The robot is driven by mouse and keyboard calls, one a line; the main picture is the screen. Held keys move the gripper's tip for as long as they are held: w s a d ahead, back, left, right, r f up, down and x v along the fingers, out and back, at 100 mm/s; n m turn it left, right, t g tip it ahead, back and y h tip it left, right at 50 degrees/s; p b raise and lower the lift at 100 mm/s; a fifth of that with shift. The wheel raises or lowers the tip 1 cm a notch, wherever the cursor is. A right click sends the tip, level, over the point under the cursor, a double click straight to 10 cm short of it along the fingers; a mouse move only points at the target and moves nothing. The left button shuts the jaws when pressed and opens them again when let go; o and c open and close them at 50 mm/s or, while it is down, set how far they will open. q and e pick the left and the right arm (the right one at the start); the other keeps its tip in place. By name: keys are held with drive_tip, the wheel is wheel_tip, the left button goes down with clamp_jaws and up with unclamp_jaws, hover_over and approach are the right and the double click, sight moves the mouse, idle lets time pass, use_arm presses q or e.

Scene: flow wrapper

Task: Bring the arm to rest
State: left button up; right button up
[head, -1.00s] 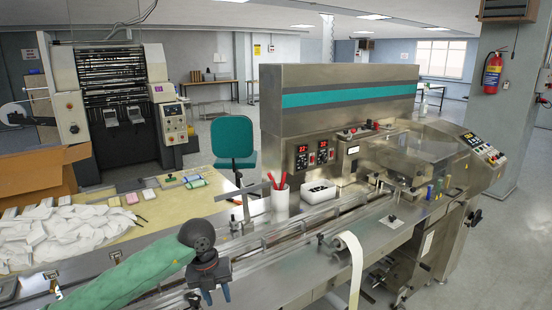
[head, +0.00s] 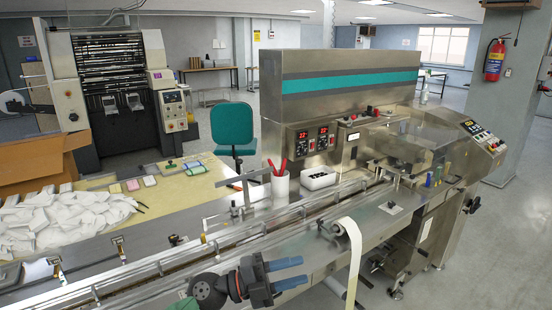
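My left gripper (head: 304,273) is at the bottom middle of the head view, in front of the steel flow wrapper's near edge. Its two blue fingers point to the right with a gap between them, and nothing shows in the gap. The dark wrist joint is behind it, and only a scrap of my green-sleeved arm shows at the bottom edge. My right gripper is not in view.
The flow wrapper (head: 350,105) has a long infeed conveyor running to the lower left. A white film strip (head: 354,262) hangs right of my gripper. A white cup (head: 280,187) with red-handled tools and a white bin (head: 318,180) stand behind. White packets (head: 65,215) are heaped left.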

use_arm(q)
drive_tip(key=w+a+n+t+y, duration=0.4)
drive_tip(key=a+n+t+y, duration=0.5)
drive_tip(key=n+t, duration=0.85)
drive_tip(key=s+a+f+n+g+y, duration=0.2)
drive_tip(key=a+f+n+y, duration=0.4)
drive_tip(key=f, duration=0.2)
drive_tip(key=s+a+f+n+g+y, duration=0.2)
drive_tip(key=a+f+n+g+y, duration=0.1)
drive_tip(key=a+f+n+y, duration=0.35)
drive_tip(key=s+a+f+g+h, duration=0.1)
drive_tip(key=s+a+f+g, duration=0.1)
drive_tip(key=s+f+g, duration=0.65)
drive_tip(key=s+a+f+g+h, duration=0.1)
drive_tip(key=s+a+f+g, duration=0.15)
drive_tip(key=s+f, duration=0.95)
drive_tip(key=s+d+f+g, duration=0.1)
drive_tip(key=s+f, duration=0.1)
drive_tip(key=f, duration=0.8)
drive_tip(key=s+d+f+g, duration=0.1)
drive_tip(key=s+d+f, duration=0.1)
drive_tip(key=f, duration=0.9)
drive_tip(key=s+d+f+g, duration=0.1)
drive_tip(key=s+d+f, duration=0.1)
drive_tip(key=f, duration=0.8)
drive_tip(key=shift+s+d+f, duration=0.15)
drive_tip(key=shift+s+f, duration=0.15)
drive_tip(key=shift+s, duration=0.2)
